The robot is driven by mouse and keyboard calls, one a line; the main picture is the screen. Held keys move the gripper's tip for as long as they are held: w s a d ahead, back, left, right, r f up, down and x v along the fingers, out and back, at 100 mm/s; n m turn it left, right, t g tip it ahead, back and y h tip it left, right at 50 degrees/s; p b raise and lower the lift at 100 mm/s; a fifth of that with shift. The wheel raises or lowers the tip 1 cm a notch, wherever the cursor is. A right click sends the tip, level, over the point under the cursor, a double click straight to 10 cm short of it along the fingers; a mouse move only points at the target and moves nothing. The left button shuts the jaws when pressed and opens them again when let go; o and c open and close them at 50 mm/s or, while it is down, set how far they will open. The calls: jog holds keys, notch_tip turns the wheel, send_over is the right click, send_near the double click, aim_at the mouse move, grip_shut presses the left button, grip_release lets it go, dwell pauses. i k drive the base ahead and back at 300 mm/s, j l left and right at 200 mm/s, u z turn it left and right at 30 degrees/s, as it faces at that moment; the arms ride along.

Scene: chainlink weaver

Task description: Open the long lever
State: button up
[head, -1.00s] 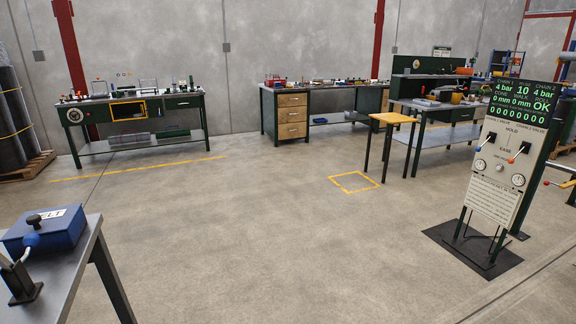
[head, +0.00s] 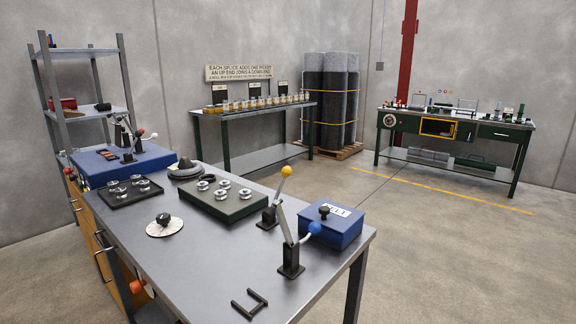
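Two levers stand on the near grey workbench (head: 225,270). One has a yellow ball knob (head: 286,171) and a dark base bracket (head: 268,218); its knob points up. The other has a blue ball knob (head: 314,227) and a dark base (head: 291,262) nearer the bench's front right; a pale bar (head: 284,224) rises from this base. More levers with dark and white knobs (head: 127,135) are at the bench's far left. I cannot tell which is the long lever. My gripper is not in view.
A blue box (head: 332,228) with a dark knob, a green tray of metal rollers (head: 222,202) and a dark bracket (head: 250,303) share the bench. A shelf rack (head: 85,116) stands behind left. Open floor (head: 440,250) lies to the right.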

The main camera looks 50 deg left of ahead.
aim_at(286, 172)
jog(key=i+u, duration=0.15)
jog(key=i, duration=1.45)
jog(key=i+u, duration=0.25)
jog(key=u, duration=0.15)
jog(key=i+l+u, duration=0.15)
jog(key=u, duration=0.2)
jog(key=i+l+u, duration=0.2)
jog(key=i+u, duration=0.2)
jog(key=u, duration=1.9)
jog(key=i+j, duration=0.2)
